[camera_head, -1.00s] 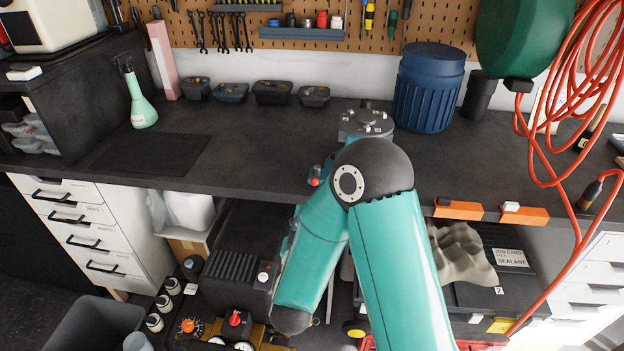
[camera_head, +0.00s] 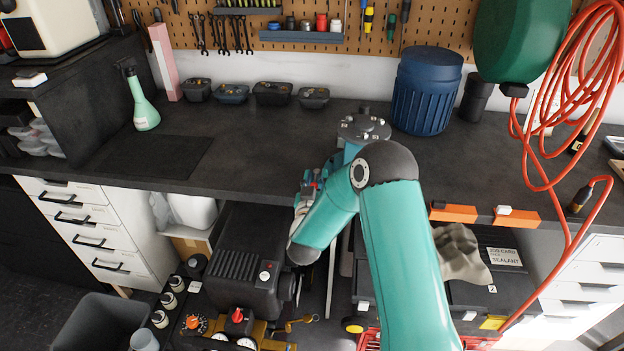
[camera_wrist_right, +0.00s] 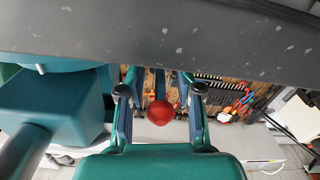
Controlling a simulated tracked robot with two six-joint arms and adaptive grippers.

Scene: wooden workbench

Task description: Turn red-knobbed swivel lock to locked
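A round red knob (camera_wrist_right: 160,113) shows in the right wrist view, between the two fingers of my right gripper (camera_wrist_right: 160,100). The fingers stand apart, with a visible gap on each side of the knob. In the head view my right gripper (camera_head: 308,188) is at the bench's front edge, partly hidden by my teal arm. My left gripper is not in view.
The dark worktop (camera_head: 250,150) is mostly clear left of the fixture. A blue ribbed bin (camera_head: 425,95) stands close to its right. Orange hose (camera_head: 560,110) hangs at the right. A black machine (camera_head: 240,265) sits below the bench.

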